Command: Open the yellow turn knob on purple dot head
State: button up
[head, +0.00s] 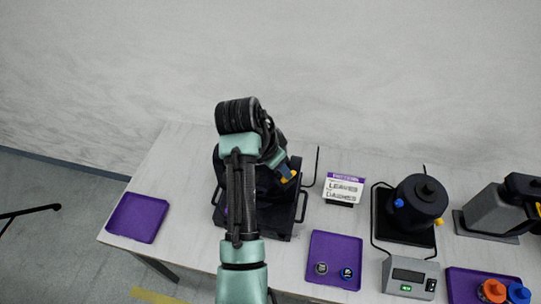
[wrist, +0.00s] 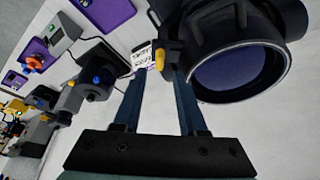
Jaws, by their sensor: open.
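A dark par can head on a black stand (head: 288,222) is mostly hidden behind my arm in the head view. In the wrist view the par can head (wrist: 243,50) is large at the upper right, its round lens facing the camera. A yellow turn knob (wrist: 160,55) sticks out at its left side; its yellow also shows in the head view (head: 293,175). My gripper (wrist: 158,72) is open, its two blue fingers reaching to either side of the knob's lower end. I cannot tell whether they touch it.
Another dark par can (head: 420,200) with blue and yellow knobs stands to the right. A small sign (head: 343,188), a purple tray with two small round items (head: 334,250), a scale (head: 410,276) and a grey device (head: 495,212) share the table. An empty purple tray (head: 137,217) lies left.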

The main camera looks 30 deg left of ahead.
jog(key=v, duration=0.8)
jog(key=shift+r, duration=0.3)
